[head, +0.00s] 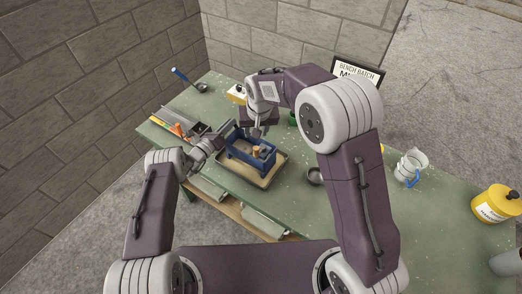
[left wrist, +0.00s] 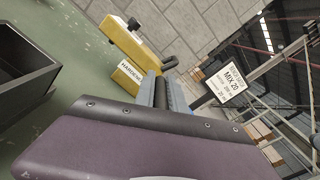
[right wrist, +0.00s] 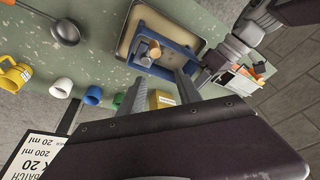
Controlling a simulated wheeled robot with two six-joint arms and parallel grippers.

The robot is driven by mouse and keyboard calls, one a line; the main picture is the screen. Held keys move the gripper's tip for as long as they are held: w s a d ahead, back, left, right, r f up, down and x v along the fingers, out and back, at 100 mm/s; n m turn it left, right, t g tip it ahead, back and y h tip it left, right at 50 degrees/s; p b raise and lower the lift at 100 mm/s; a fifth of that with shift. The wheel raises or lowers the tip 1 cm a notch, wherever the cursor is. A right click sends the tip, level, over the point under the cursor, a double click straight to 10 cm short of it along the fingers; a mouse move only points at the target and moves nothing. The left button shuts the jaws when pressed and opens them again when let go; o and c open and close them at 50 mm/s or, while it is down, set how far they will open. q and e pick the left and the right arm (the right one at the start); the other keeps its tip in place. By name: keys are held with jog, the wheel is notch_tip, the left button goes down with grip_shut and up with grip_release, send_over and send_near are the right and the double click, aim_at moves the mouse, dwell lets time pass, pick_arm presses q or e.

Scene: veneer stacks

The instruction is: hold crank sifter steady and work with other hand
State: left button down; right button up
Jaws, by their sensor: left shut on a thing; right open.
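The crank sifter (head: 239,151) is a blue box-like frame with a tan knob (head: 256,151) on top. It stands on a shallow tan tray (head: 244,180) on the green bench. It also shows in the right wrist view (right wrist: 181,46). My left gripper (head: 223,134) is shut at the sifter's left side; the exact contact is hard to make out.
A yellow hardener container (left wrist: 130,75) and a batch sign (head: 358,72) stand at the back.

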notch_tip(320, 180, up, 4)
jog(key=shift+r, duration=0.25)
pick_arm(q)
jog(key=c, duration=1.3)
grip_release()
pick_arm(e)
jog(key=v, duration=0.7)
